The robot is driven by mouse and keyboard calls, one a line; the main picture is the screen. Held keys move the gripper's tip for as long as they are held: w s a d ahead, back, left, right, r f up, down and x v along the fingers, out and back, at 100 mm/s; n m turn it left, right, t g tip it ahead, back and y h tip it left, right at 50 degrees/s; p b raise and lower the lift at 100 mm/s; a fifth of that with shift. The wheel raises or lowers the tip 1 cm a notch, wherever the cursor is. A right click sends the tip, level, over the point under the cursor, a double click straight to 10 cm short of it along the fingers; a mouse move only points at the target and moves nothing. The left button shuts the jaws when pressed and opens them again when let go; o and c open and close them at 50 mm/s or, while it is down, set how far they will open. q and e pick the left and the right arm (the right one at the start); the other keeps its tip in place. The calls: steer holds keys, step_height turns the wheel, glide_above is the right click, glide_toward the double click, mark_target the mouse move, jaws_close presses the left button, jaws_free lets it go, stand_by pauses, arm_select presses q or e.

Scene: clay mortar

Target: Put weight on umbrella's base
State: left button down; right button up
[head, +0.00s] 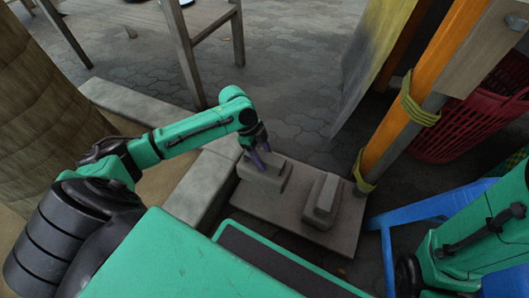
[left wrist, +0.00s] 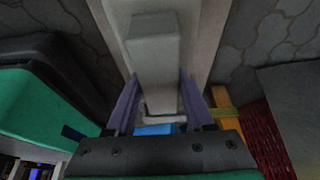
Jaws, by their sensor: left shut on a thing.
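The umbrella's base is a flat grey slab (head: 283,217) on the paving in the head view, beside an orange pole (head: 412,105). One grey block weight (head: 322,202) rests on its right part. A second grey weight (head: 263,180) is at the slab's far left corner; I cannot tell whether it touches the slab or hangs just above. My left gripper (head: 259,157) is shut on this second weight from above. In the left wrist view the purple fingers (left wrist: 158,98) flank the weight's narrow raised part (left wrist: 152,48). My right gripper is out of view.
A low stone kerb (head: 198,185) runs along the slab's left side. A red basket (head: 470,125) and a blue frame (head: 400,220) stand to the right. A wooden table (head: 180,45) is at the back.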

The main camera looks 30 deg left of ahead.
arm_select(q)
steer(key=shift+w+f, duration=0.15)
steer(key=shift+f, duration=0.35)
step_height(320, 180, down, 4)
steer(key=b, duration=0.3)
steer(key=shift+r, duration=0.2)
steer(key=c, duration=0.7)
jaws_free()
steer(key=shift+f, duration=0.25)
steer(key=o, duration=0.4)
steer(key=shift+r, duration=0.1)
